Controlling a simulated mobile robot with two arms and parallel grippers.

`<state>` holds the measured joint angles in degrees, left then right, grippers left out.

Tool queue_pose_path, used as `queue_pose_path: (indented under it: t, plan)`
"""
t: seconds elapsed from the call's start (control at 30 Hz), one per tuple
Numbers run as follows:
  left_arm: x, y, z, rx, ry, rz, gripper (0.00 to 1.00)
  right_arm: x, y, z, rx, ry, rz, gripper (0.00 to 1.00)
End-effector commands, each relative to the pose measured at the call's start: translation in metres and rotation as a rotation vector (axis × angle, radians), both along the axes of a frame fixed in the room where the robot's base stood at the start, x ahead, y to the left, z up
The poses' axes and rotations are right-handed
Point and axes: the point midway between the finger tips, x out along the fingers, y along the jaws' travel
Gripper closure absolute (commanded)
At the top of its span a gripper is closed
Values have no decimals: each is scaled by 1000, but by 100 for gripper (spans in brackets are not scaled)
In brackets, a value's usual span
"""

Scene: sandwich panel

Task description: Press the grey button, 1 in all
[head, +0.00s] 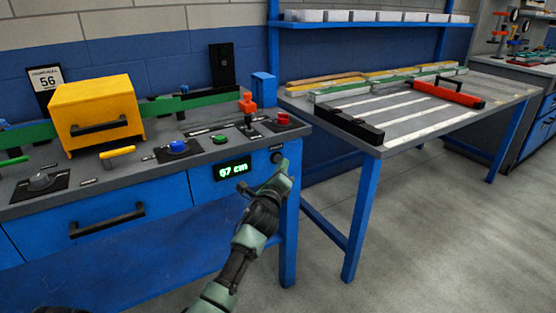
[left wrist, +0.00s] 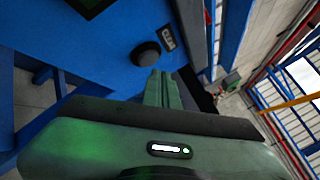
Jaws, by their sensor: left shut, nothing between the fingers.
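A grey dome-shaped button (head: 41,182) sits on a black plate at the left of the sandwich panel's worktop in the head view. My left gripper (head: 283,174) is far to its right, in front of the panel's right front corner. Its fingers (left wrist: 163,88) are together and empty in the left wrist view. A dark round knob (head: 277,157) on the front face is just beside the fingertips, and it also shows in the left wrist view (left wrist: 146,55). I cannot tell whether the fingers touch it. My right gripper is not in view.
The worktop also holds a blue button (head: 178,147), a green button (head: 220,139), a red button (head: 283,118), a red-handled lever (head: 247,106) and a yellow box (head: 98,110). A display (head: 233,169) reads 67 cm. A second table (head: 440,118) stands right; floor between is clear.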

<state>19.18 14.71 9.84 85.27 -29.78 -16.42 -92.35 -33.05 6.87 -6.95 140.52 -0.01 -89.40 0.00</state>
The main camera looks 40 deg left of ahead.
Motion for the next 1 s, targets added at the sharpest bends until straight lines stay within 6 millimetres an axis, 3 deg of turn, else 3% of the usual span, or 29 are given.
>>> queue_pose_path:
  t: [1.0]
  plan:
    - [3,8,1,1,0,-1,100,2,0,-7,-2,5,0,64]
